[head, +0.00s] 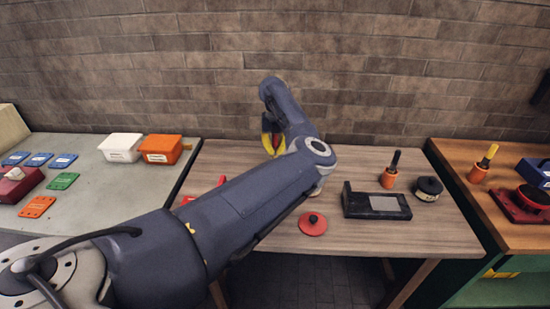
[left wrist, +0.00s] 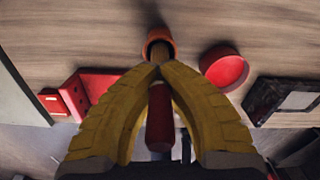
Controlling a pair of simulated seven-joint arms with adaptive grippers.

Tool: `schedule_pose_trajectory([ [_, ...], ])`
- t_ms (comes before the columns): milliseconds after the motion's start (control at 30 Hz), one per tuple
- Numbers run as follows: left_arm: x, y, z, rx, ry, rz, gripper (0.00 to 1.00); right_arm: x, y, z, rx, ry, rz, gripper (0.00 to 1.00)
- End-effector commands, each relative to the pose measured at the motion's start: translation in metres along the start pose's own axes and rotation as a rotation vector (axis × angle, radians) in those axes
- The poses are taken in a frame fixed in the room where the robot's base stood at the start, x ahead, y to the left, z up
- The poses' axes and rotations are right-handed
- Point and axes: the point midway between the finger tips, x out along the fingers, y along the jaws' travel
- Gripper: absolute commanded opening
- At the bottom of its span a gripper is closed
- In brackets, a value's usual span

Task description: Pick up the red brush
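The red brush (left wrist: 159,118) shows its red handle between the yellow fingers of my left gripper (left wrist: 158,74) in the left wrist view. The fingertips close in on the brush just below the tan part, which points into an orange cup (left wrist: 158,40) beyond them. How deep the brush sits in the cup is hard to tell. In the head view my left gripper (head: 271,143) is over the back of the wooden table, with a bit of red between its yellow fingers. My own arm hides the cup there. My right gripper is not in view.
A red lid (head: 313,225), a black tray (head: 377,203), an orange cup with a dark-handled tool (head: 389,178) and a dark round tin (head: 428,189) stand on the wooden table (head: 440,230). White (head: 121,148) and orange (head: 163,149) boxes stand on the left table. A brick wall is behind.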

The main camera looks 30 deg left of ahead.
Motion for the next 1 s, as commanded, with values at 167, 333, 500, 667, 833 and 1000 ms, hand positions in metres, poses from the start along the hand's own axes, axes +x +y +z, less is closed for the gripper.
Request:
schedule_pose_trajectory([
  [167, -0.037, -0.001, 0.000, -0.001, -0.003, -0.003, 0.00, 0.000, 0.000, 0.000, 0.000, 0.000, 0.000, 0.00],
  [333, -0.074, -0.001, 0.000, 0.000, -0.003, -0.003, 0.00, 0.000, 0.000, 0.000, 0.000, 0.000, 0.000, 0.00],
  [500, -0.106, -0.001, 0.000, 0.001, -0.002, -0.003, 0.00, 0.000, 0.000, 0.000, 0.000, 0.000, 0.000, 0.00],
  [667, -0.127, -0.001, 0.000, 0.001, -0.001, -0.002, 0.00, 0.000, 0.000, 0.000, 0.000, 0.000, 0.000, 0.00],
  [833, -0.141, 0.000, 0.000, 0.000, -0.001, -0.001, 0.00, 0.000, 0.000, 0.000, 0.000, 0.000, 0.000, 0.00],
  [1000, -0.146, 0.000, 0.000, 0.000, 0.000, -0.001, 0.00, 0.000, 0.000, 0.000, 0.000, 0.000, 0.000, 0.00],
])
